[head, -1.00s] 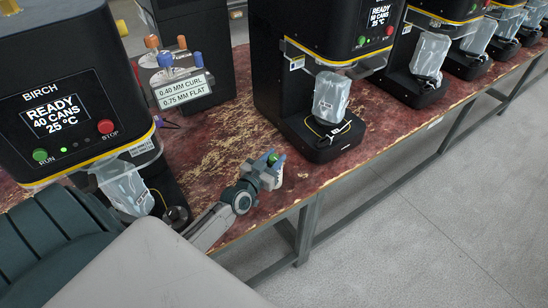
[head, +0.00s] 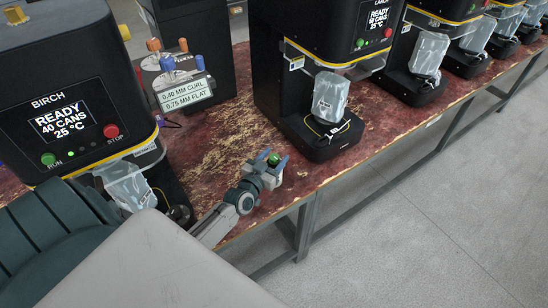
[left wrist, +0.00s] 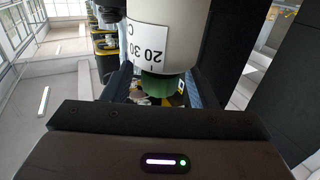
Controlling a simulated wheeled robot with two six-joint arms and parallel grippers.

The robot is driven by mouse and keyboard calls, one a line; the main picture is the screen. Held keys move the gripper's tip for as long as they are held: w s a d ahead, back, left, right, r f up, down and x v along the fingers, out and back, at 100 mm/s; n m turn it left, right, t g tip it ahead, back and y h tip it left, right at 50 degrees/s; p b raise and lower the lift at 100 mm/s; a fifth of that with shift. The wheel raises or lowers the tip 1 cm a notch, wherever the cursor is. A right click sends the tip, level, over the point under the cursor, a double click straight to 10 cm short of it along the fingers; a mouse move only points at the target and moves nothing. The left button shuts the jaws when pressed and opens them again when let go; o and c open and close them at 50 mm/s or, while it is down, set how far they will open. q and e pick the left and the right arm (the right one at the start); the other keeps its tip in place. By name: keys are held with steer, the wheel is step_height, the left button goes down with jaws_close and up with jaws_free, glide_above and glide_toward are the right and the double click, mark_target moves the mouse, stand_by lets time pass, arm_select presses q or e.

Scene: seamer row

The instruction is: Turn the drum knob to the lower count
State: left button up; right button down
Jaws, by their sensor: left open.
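The drum knob shows in the left wrist view as a white drum (left wrist: 165,38) printed with 20 and 30, with a green part (left wrist: 162,86) at its end. In the head view a small green round part (head: 273,158) shows at the front edge of the red worktop. My left gripper (head: 268,170) is there, open, with blue-grey fingertips on either side of the green part. In the left wrist view the fingers (left wrist: 162,96) flank the green part. Contact cannot be told. My right gripper is not in view.
The BIRCH machine (head: 60,82) stands at left, its screen reading READY, 40 CANS. A rack labelled 0.40 MM CURL and 0.75 MM FLAT (head: 186,95) stands behind. Another machine (head: 320,75) stands right of the gripper, with more beyond. The worktop (head: 225,150) between is bare.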

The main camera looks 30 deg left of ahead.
arm_select(q)
steer(key=s, duration=1)
steer(key=shift+s+d+p, duration=0.25)
steer(key=shift+s+p, duration=0.1)
steer(key=shift+p, duration=0.1)
